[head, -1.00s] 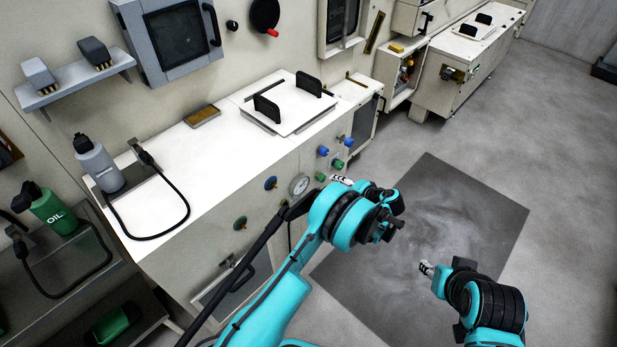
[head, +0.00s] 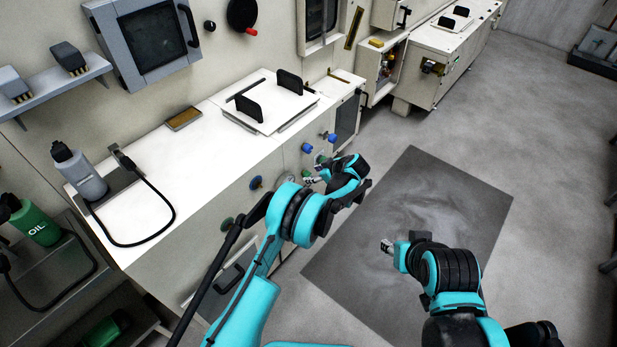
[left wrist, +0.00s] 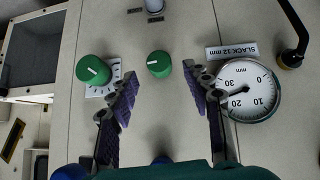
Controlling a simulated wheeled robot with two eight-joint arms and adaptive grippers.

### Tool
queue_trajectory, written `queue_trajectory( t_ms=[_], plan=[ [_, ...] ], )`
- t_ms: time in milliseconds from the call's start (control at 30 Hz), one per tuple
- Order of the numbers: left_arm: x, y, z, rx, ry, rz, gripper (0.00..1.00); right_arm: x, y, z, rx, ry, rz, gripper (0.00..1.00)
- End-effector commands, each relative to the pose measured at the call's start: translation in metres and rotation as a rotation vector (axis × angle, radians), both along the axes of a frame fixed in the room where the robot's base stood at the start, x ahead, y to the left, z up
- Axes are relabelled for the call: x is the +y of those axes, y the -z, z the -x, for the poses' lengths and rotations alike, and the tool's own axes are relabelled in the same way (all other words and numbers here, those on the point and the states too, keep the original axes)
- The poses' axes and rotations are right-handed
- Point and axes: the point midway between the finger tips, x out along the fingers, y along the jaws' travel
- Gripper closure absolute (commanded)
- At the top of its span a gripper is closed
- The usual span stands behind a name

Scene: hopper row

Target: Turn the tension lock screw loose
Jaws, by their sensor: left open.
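A round dial (left wrist: 247,90) under a "SLACK 12 mm" label is at the right. In the head view my left gripper (head: 316,180) is close to the cabinet front, empty, partly covering the knobs there. My right gripper (head: 388,247) hangs above the dark floor mat; its jaws are too small to judge.
Blue knobs (head: 307,147) stick out of the cabinet front near my left gripper. A black curved handle (left wrist: 290,28) is at the upper right of the left wrist view. A grey bottle (head: 85,175) stands on the white worktop (head: 200,160). The dark mat (head: 440,205) is clear.

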Motion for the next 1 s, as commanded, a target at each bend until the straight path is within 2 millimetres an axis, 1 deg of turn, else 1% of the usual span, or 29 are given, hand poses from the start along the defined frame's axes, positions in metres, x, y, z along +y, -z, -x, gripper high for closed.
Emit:
queue_trajectory(
  t_ms=[33, 200, 467, 500, 567, 600, 667, 700, 1000],
  plan=[
    [0.005, 0.010, -0.005, -0.001, -0.001, 0.000, 0.51, 0.000, 0.007, 0.000, 0.000, 0.000, 0.000, 0.60],
    [0.017, 0.025, -0.015, 0.000, 0.001, -0.001, 0.51, 0.000, 0.015, 0.000, 0.000, 0.000, 0.000, 0.60],
    [0.019, 0.026, -0.017, 0.000, 0.002, -0.001, 0.51, 0.000, 0.014, 0.000, 0.000, 0.000, 0.000, 0.60],
    [0.020, 0.026, -0.017, 0.000, 0.001, -0.002, 0.53, 0.000, 0.014, 0.000, 0.000, 0.000, 0.000, 0.60],
    [0.020, 0.026, -0.017, 0.000, 0.002, -0.001, 0.69, 0.000, 0.014, 0.000, 0.000, 0.000, 0.000, 0.60],
    [0.020, 0.026, -0.017, 0.000, 0.001, -0.002, 0.80, 0.000, 0.014, 0.000, 0.000, 0.000, 0.000, 0.60],
    [0.020, 0.026, -0.017, 0.000, 0.002, -0.001, 0.96, 0.000, 0.014, 0.000, 0.000, 0.000, 0.000, 0.60],
    [0.020, 0.026, -0.017, 0.000, 0.002, -0.001, 1.00, 0.000, 0.014, 0.000, 0.000, 0.000, 0.000, 0.60],
    [0.020, 0.026, -0.017, -0.018, 0.002, 0.012, 1.00, 0.000, 0.014, 0.000, 0.000, 0.000, 0.000, 0.60]
  ],
)
